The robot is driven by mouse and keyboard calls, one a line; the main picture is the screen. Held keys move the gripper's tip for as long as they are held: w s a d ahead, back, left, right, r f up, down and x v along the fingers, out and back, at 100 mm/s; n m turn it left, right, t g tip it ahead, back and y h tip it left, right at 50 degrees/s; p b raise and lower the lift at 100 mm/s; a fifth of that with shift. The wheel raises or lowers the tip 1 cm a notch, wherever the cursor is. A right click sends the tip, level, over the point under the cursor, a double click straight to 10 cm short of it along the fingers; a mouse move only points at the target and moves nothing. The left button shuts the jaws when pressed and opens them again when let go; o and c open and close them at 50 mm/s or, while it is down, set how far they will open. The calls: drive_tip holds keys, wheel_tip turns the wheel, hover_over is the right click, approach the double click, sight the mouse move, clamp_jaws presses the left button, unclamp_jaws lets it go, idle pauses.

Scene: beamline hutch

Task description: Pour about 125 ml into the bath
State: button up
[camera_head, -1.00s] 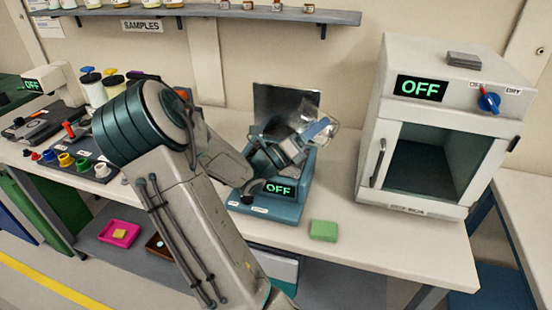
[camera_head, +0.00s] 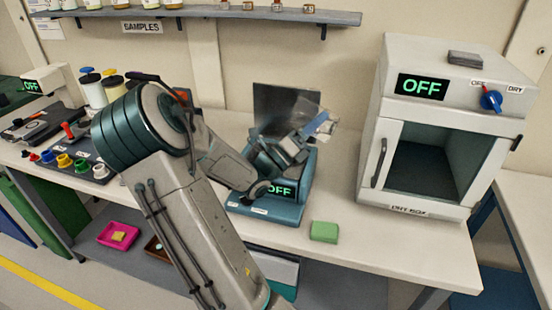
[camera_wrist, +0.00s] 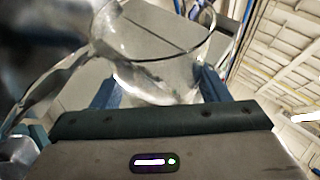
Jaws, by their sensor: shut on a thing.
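The bath is a teal box (camera_head: 262,208) on the bench with an upright steel plate (camera_head: 270,100) behind it. Its display reads OFF and is partly covered by my arm. My gripper (camera_head: 314,130) is over the bath, shut on a clear glass vessel (camera_wrist: 165,80). Blue fingers grip the vessel from both sides in the wrist view. The vessel looks tilted, and a clear glassy strip runs from it to the lower left; I cannot tell whether this is a spout or liquid. The liquid level is unclear. The bath's opening is hidden behind my arm.
A dry box (camera_head: 440,130) with an OFF display stands to the right. A green block (camera_head: 324,232) lies on the bench in front. Bottles (camera_head: 92,92) and coloured pots (camera_head: 66,161) are at left. A sample shelf (camera_head: 220,17) runs above.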

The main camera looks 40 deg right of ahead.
sight(319, 108)
drive_tip(key=shift+w+a+r+p, duration=0.1)
drive_tip(key=shift+r+p, duration=0.15)
drive_tip(key=shift+p, duration=0.05)
drive_tip(key=shift+w+a+r+n+t+h+p, duration=0.1)
drive_tip(key=shift+w+r+n+t+h+p, duration=0.2)
drive_tip(key=shift+r+n+t+p, duration=0.25)
drive_tip(key=shift+r+n+h+p, duration=0.4)
drive_tip(key=shift+r+n+p, duration=0.15)
drive_tip(key=shift+p, duration=0.55)
drive_tip(key=shift+s+r+n+t+h+p, duration=0.15)
drive_tip(key=shift+r+n+t+h+p, duration=0.05)
drive_tip(key=shift+n+t+p, duration=0.35)
drive_tip(key=shift+s+r+n+t+h+p, duration=0.15)
drive_tip(key=shift+n+t+h+p, duration=0.05)
drive_tip(key=shift+n+t+p, duration=0.25)
